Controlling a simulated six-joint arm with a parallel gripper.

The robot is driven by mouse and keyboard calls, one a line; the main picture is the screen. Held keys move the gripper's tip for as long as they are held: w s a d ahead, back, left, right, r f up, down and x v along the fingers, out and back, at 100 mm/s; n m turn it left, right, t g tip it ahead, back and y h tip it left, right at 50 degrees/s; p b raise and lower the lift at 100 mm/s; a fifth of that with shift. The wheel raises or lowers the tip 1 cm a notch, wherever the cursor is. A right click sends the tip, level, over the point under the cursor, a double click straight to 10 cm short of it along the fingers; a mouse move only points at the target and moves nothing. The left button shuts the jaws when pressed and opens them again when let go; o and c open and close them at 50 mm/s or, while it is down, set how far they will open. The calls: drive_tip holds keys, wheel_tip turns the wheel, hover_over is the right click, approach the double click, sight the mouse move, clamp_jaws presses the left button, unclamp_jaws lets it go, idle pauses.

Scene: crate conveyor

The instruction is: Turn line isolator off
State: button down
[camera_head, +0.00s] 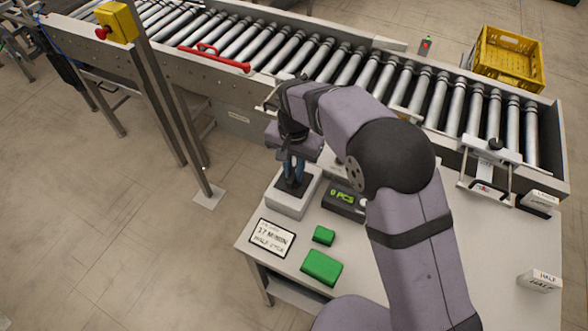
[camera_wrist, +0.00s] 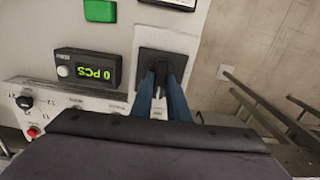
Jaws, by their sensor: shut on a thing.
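The line isolator appears to be the pale box (camera_head: 286,204) with a dark square plate at the front left of the table. In the wrist view the dark plate (camera_wrist: 157,63) lies on the box's pale top. My gripper (camera_head: 292,180) points down over this plate. Its blue fingers (camera_wrist: 164,82) are close together, with a narrow light-coloured piece between them, and are shut on what appears to be the isolator's handle. The fingers hide most of the handle, so its on or off position cannot be read.
A counter display (camera_head: 344,199) reading "0 PCS" stands beside the box. Two green blocks (camera_head: 322,267) and a sign card (camera_head: 272,238) lie in front. A control panel with a red button (camera_wrist: 34,131) is nearby. The roller conveyor (camera_head: 330,62) runs behind, with a yellow crate (camera_head: 507,54) beyond.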

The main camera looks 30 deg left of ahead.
drive_tip(key=n, duration=0.8)
drive_tip(key=shift+n+b, duration=0.3)
drive_tip(key=shift+b, duration=0.05)
drive_tip(key=n, duration=0.4)
drive_tip(key=shift+n, duration=0.3)
drive_tip(key=n, duration=0.4)
drive_tip(key=shift+r, duration=0.1)
drive_tip(key=c, duration=1.7)
unclamp_jaws()
